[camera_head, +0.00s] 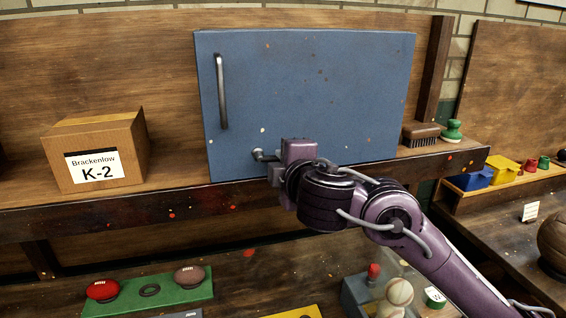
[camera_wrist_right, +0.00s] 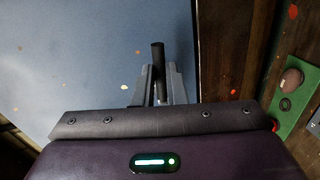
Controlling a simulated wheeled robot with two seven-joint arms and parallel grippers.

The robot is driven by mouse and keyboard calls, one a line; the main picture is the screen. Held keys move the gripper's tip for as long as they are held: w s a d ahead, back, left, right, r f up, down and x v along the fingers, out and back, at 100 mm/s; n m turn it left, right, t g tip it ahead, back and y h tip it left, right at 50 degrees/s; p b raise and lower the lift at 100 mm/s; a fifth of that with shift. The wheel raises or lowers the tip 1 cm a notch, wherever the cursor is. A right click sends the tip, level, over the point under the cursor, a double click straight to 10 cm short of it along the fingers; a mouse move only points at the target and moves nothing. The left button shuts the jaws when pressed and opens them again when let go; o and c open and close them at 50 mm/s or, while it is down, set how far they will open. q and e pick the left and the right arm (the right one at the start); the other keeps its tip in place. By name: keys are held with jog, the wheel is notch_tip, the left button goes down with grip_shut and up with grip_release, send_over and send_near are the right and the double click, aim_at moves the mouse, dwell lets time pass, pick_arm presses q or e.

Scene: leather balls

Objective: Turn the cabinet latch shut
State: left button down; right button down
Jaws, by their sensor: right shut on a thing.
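The blue cabinet door (camera_head: 310,90) stands on the shelf and its panel looks closed. A vertical grey handle (camera_head: 221,92) is on its left side. The small metal latch (camera_head: 260,155) sits low on the door, its lever reaching toward my gripper. My right gripper (camera_head: 274,166) is at the latch, its fingers shut on the lever. In the right wrist view, the dark latch lever (camera_wrist_right: 158,65) stands between the two grey fingers (camera_wrist_right: 160,85), with the blue door behind. The fingers hide part of the latch. My left gripper is not in view.
A cardboard box labelled K-2 (camera_head: 98,150) stands left on the shelf. A brush (camera_head: 421,134) and a green-based stamp (camera_head: 452,131) stand right of the door. Below, a green tray (camera_head: 150,293) holds balls. My right arm spans the lower right.

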jog(key=shift+r+n, duration=0.2)
jog(key=shift+n, duration=0.3)
jog(key=c, duration=1.5)
grip_release()
jog(key=p+v, duration=0.2)
jog(key=v, duration=0.6)
jog(key=shift+a, duration=0.1)
